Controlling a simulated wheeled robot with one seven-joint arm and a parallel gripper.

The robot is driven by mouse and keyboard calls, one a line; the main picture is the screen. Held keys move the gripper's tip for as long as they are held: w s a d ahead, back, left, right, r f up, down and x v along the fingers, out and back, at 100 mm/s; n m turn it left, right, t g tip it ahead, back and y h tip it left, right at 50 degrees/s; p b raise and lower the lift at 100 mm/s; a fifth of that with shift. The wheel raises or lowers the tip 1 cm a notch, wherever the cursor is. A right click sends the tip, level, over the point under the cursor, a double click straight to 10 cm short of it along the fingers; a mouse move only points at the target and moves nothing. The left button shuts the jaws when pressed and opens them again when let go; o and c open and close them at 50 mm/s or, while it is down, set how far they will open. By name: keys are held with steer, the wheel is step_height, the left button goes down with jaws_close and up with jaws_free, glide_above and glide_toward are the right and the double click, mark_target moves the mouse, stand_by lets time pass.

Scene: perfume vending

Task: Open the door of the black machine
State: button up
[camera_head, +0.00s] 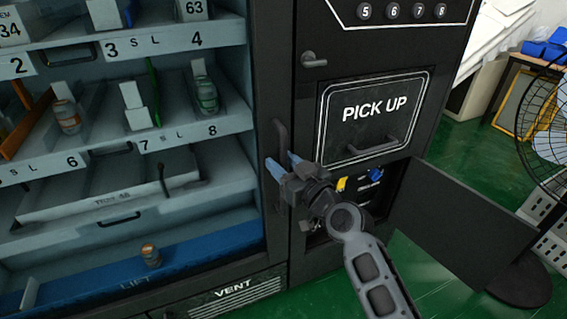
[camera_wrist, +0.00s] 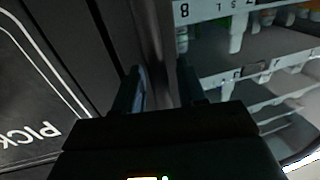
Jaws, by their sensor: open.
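The black machine (camera_head: 266,60) fills most of the head view. Its large left door has a clear pane over shelves and a dark upright handle (camera_head: 281,133) on its right edge; this door looks shut. My gripper (camera_head: 284,164) is open at the lower end of that handle, its blue-grey fingertips one to each side of the handle's line. In the wrist view, my gripper (camera_wrist: 160,85) shows its fingers apart, with the dark door frame (camera_wrist: 158,30) beyond them. I cannot tell whether the fingers touch the handle.
The PICK UP flap (camera_head: 375,115) is right of the handle. Below it, a small black door (camera_head: 467,222) hangs open to the right, beside my arm. A fan (camera_head: 545,120) stands at the far right. Bottles, such as a green-labelled one (camera_head: 207,95), stand on the shelves behind the pane.

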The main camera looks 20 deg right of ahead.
steer(key=shift+c, duration=0.4)
jaws_close()
steer(key=shift+s, duration=0.1)
